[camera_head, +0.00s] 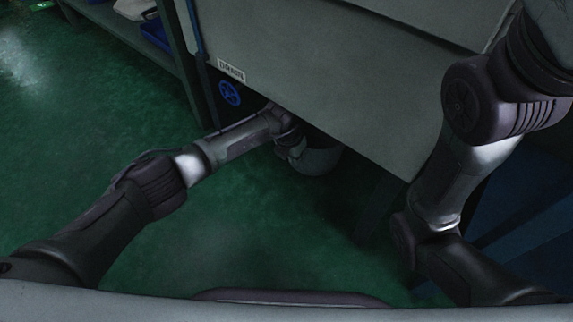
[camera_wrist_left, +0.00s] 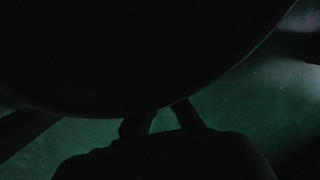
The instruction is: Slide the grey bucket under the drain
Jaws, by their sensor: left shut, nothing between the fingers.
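The grey bucket (camera_head: 318,158) stands on the green floor, partly under the front edge of the large grey cabinet or tank. My left arm reaches down to it from the left. My left gripper (camera_head: 292,154) is at the bucket's left side, shut, with nothing held; whether it touches the bucket I cannot tell. In the left wrist view, a big dark rounded form, probably the bucket (camera_wrist_left: 140,50), fills the top, and the gripper fingers (camera_wrist_left: 160,120) show dark just below its edge. The drain is not visible. My right gripper is out of view.
The grey cabinet (camera_head: 340,75) overhangs the bucket, with a blue valve wheel (camera_head: 229,92) and a label plate (camera_head: 231,70) at its left end. A shelf rack (camera_head: 180,60) stands at the upper left. Green floor (camera_head: 90,120) is open on the left.

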